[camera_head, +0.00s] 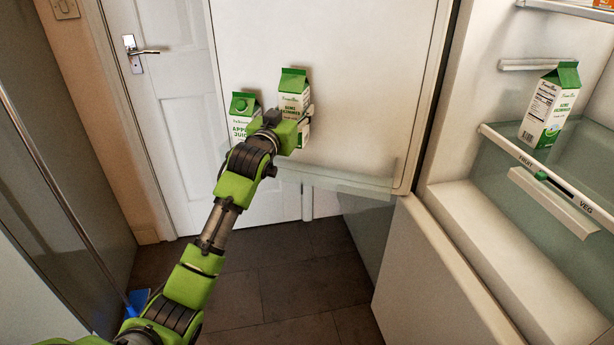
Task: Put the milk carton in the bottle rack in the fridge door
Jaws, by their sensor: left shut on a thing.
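A green and white milk carton (293,92) is upright in front of the inner face of the open fridge door. My left gripper (292,128) is shut on its lower part, and the gripper and wrist hide some of it. The clear bottle rack (345,180) runs along the lower part of the door. The carton is at the rack, but I cannot tell whether its base rests in it. A second, similar milk carton (551,103) stands on the fridge shelf at the right. My right gripper is not in view.
A green and white apple juice carton (241,106) stands close to the left of the held carton, partly behind my arm. The rack's right part looks clear. The fridge drawers (530,190) are at the right. A white room door (170,100) is behind.

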